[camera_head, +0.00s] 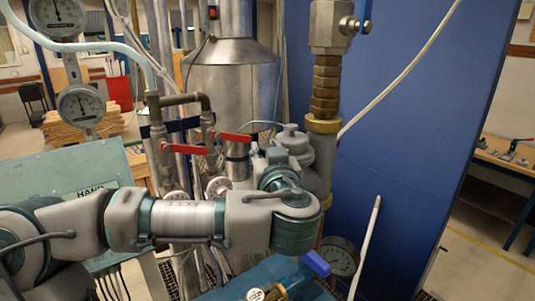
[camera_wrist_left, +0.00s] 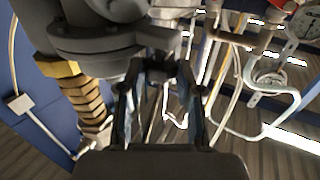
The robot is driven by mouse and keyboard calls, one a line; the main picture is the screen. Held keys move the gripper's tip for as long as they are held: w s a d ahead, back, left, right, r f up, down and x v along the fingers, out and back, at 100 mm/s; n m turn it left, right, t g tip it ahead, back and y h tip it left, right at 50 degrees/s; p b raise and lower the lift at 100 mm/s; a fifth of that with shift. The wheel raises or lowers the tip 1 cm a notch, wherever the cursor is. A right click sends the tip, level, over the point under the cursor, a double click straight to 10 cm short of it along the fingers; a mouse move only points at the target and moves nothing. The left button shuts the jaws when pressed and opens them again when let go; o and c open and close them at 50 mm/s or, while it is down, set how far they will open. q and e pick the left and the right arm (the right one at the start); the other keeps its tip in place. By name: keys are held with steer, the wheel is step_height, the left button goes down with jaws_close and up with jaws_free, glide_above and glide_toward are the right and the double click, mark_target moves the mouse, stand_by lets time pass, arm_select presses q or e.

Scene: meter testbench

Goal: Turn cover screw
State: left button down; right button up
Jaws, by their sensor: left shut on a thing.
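A grey meter body (camera_head: 321,160) with a rounded cap (camera_head: 291,138) stands below a brass pipe fitting in the head view. My left arm reaches in from the left, and its wrist covers the meter's lower left part. In the left wrist view the grey meter housing (camera_wrist_left: 105,40) fills the upper left. My left gripper (camera_wrist_left: 158,72) points at its edge, with its two fingers closed around a small dark piece, seemingly the cover screw. The screw itself is not clearly visible, and the fingertips are mostly hidden in the head view. My right gripper is not in view.
Red valve handles (camera_head: 185,149) and vertical pipes stand close left of the meter. A brass fitting stack (camera_head: 326,85) rises above it. A blue panel (camera_head: 410,130) stands behind. A blue valve handle (camera_head: 315,263) and a gauge (camera_head: 340,256) are below.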

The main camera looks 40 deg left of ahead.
arm_select(q)
steer(key=shift+r, duration=0.2)
steer(key=c, duration=0.9)
jaws_free()
steer(key=shift+o, duration=0.7)
steer(key=shift+f, duration=0.1)
